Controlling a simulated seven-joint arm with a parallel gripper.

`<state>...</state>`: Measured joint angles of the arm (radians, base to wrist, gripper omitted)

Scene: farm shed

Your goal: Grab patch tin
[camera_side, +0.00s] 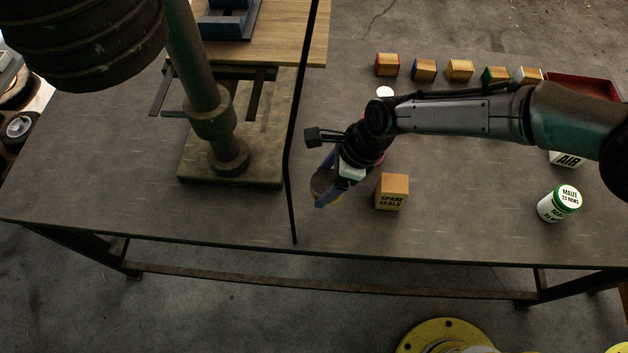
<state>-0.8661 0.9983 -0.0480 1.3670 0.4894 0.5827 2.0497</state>
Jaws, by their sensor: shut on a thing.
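My gripper (322,192) is over the middle of the bench, just left of the spare seals box, with its fingers pointing down and to the left. It is shut on a small round tin (317,186), dark with a yellowish edge. The fingers and wrist hide much of this tin, and I cannot read a label on it. I take it to be the patch tin. I cannot tell whether it touches the bench top.
A spare seals box (392,193) stands close right of my gripper. A maize tin (560,204) and an AIR box (566,159) are further right. Several small boxes (459,70) line the back, near a red tray (585,87). A drill press base (230,165) and thin dark post (292,190) stand left.

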